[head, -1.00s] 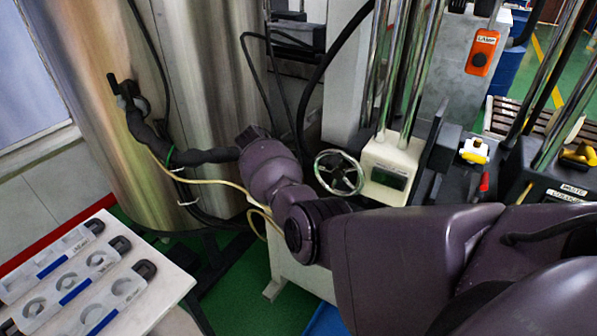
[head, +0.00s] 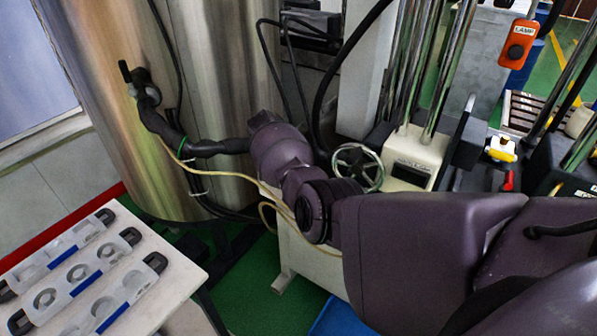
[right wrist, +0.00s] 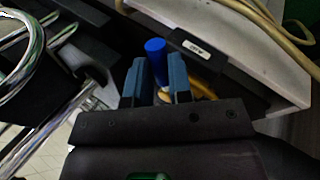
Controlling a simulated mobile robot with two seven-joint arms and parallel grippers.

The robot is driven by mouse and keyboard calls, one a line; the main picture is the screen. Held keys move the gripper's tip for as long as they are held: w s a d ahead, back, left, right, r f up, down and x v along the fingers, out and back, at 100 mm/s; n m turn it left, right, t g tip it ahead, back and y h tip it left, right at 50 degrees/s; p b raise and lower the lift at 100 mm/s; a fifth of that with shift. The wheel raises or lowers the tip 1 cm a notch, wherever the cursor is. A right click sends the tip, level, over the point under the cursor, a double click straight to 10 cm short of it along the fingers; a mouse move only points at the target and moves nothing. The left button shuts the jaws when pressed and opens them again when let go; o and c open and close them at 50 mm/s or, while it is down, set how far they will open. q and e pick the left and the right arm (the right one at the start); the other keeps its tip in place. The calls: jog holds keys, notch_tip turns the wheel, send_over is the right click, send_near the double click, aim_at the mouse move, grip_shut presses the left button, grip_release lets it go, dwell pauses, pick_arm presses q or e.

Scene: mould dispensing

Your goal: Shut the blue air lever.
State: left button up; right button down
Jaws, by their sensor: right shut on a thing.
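The blue air lever (right wrist: 155,50) shows in the right wrist view as a short, bright blue rounded handle. My right gripper (right wrist: 159,80) has its two blue-grey fingers on either side of the lever, shut on it. The lever's lower part is hidden between the fingers, and a yellow part (right wrist: 201,90) shows beside them. In the head view my right arm reaches in from the right, and its gripper and the lever cannot be made out. My left gripper is in neither view.
A black bar with a white label (right wrist: 194,47) and a pale panel (right wrist: 265,60) lie close to the fingers. Yellow hoses and bundled wires run nearby. The head view shows a steel tank (head: 110,110), a handwheel (head: 357,167) and a white table (head: 150,250) with moulds.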

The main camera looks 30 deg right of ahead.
jog(key=shift+f, duration=0.1)
jog(key=c, duration=1)
grip_release()
jog(key=shift+c, duration=0.2)
jog(key=b+v, duration=0.1)
jog(key=v, duration=1)
jog(key=shift+s+d, duration=0.1)
